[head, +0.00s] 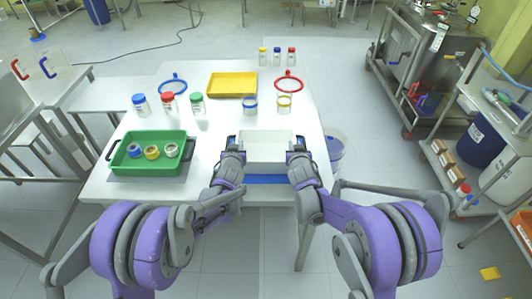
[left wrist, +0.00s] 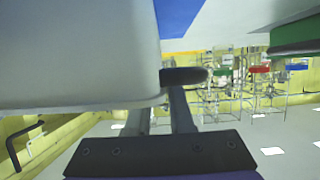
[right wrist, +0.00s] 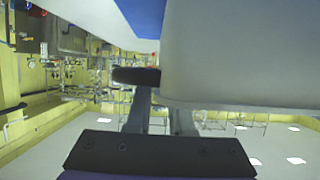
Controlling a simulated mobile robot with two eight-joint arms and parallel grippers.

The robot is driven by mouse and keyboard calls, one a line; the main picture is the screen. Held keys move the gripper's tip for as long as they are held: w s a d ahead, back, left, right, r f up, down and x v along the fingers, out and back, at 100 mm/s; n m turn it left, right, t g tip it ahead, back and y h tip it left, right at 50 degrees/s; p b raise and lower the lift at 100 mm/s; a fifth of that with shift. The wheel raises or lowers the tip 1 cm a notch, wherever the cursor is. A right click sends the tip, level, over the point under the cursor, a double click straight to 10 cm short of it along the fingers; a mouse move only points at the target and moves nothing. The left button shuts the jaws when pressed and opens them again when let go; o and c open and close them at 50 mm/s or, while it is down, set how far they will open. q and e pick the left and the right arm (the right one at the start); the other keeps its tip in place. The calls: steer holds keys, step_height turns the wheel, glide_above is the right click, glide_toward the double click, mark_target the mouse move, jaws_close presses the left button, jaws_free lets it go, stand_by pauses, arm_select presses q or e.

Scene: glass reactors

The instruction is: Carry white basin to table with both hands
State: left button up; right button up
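The white basin (head: 268,151) is level at the front right of the white table (head: 120,187), between my two grippers. A blue mat (head: 266,179) shows just in front of it and below it. My left gripper (head: 234,142) is at the basin's left end, closed on its wall. My right gripper (head: 297,146) is at the right end in the same way. Each wrist view shows one dark finger beside the basin wall; the other finger is hidden by the basin, which also shows in the left wrist view (left wrist: 75,55) and right wrist view (right wrist: 240,50). I cannot tell whether it touches the mat.
A green tray (head: 122,168) with rolls stands at the table's left. Lidded jars (head: 168,104), a yellow tray (head: 232,85) and ring holders (head: 288,82) stand behind the basin. A bucket (head: 335,149) is by the table's right side; a shelf cart (head: 470,150) stands further right.

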arm_select(q)
steer(key=shift+w+f, duration=0.2)
steer(key=shift+w, duration=0.25)
arm_select(e)
steer(key=shift+w+f, duration=0.2)
steer(key=shift+w, duration=0.25)
arm_select(q)
jaws_close()
arm_select(e)
jaws_close()
stand_by(0.5)
